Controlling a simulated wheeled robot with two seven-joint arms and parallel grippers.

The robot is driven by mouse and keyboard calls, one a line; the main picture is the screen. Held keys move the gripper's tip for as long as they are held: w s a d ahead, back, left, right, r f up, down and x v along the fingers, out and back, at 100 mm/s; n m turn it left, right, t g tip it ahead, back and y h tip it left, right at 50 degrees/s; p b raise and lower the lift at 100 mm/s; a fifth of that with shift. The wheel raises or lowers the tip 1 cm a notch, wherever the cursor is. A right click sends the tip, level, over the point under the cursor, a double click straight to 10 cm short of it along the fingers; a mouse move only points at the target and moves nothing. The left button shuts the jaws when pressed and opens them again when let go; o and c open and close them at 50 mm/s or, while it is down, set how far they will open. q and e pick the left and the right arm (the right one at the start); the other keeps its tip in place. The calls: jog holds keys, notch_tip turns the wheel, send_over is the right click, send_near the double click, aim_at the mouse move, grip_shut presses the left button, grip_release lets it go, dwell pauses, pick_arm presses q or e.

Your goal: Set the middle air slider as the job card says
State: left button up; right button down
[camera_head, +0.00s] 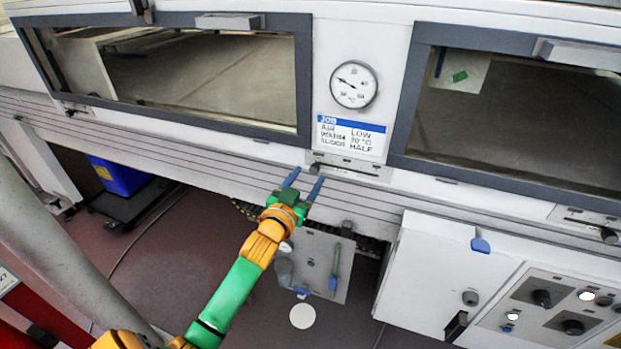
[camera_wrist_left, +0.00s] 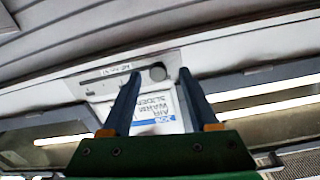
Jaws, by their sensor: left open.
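The job card (camera_head: 350,137) hangs under the round gauge; it reads AIR LOW, WARM with a small hard-to-read temperature, SLIDER HALF. The middle air slider's plate (camera_head: 350,170) sits just below it. Its dark round knob (camera_head: 315,168) is at the left end of the slot. My left gripper (camera_head: 308,179) is open, its blue fingertips just below the knob in the head view. In the left wrist view, upside down, the knob (camera_wrist_left: 158,73) appears between the fingertips (camera_wrist_left: 160,76); contact cannot be told. My right gripper is not in view.
Dark-framed windows (camera_head: 180,65) flank the panel. Another slider knob (camera_head: 608,236) is at the far right. A white control cabinet (camera_head: 430,275) with knobs juts out at lower right. A grey plate (camera_head: 318,262) with hanging tools is below my gripper. A blue bin (camera_head: 120,176) stands left.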

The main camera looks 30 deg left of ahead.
pick_arm(q)
jog(key=shift+w, duration=0.6)
jog(key=shift+w+r, duration=0.1)
jog(key=shift+w, duration=0.15)
grip_shut()
dwell(0.8)
